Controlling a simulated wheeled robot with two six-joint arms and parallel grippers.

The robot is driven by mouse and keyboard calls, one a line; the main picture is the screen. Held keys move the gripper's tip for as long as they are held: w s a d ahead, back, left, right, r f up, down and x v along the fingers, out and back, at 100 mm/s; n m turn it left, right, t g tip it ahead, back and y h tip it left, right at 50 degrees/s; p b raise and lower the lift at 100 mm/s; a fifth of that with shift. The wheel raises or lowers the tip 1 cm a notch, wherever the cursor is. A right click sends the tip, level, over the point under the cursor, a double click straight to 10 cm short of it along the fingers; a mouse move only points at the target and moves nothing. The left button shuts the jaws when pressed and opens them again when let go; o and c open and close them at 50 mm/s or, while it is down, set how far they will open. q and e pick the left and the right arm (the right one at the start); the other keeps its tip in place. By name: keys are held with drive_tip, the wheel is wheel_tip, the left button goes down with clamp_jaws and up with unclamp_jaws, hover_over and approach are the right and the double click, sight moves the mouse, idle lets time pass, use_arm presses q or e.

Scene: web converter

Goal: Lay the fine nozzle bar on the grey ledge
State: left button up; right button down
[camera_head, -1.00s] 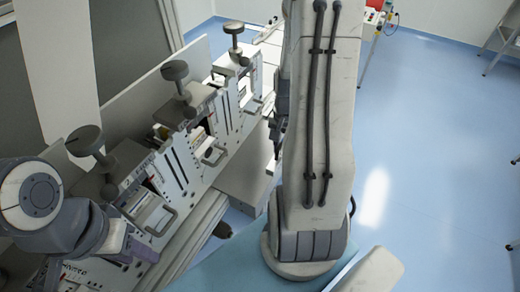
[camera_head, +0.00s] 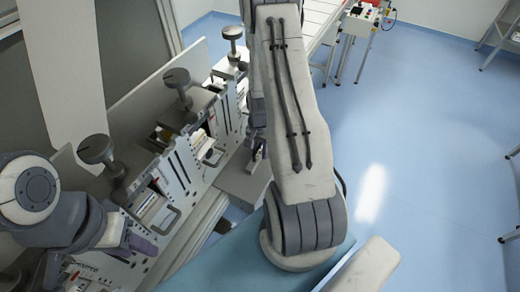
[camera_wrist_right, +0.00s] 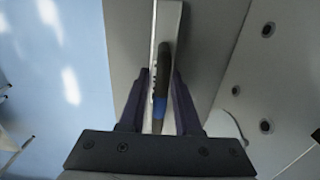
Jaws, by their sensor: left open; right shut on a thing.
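The fine nozzle bar (camera_wrist_right: 172,22) is a narrow pale bar with a dark, blue-marked strip along it. In the right wrist view it lies between the dark fingers of my right gripper (camera_wrist_right: 158,95), which is shut on it. The grey ledge (camera_wrist_right: 128,40) spreads behind the bar; I cannot tell whether they touch. In the head view the ledge (camera_head: 240,184) juts from the machine front, and my right gripper (camera_head: 258,152) is close by it, mostly hidden by my right arm. My left gripper (camera_head: 142,244) is open beside the machine's near end.
The machine front carries several grey knobs (camera_head: 177,78), slotted plates and metal handles (camera_head: 212,155). A plate with dark holes (camera_wrist_right: 280,70) lies right of the ledge in the wrist view. Blue floor (camera_head: 430,150) is open on the right. A control box (camera_head: 360,20) stands at the back.

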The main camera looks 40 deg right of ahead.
sight(260, 145)
drive_tip(key=shift+f, duration=0.15)
drive_tip(key=c, duration=0.6)
unclamp_jaws()
drive_tip(key=shift+r, duration=0.5)
wheel_tip(260, 145, up, 11)
drive_tip(key=b, duration=0.2)
drive_tip(key=shift+r+b, duration=0.2)
drive_tip(key=shift+b, duration=0.2)
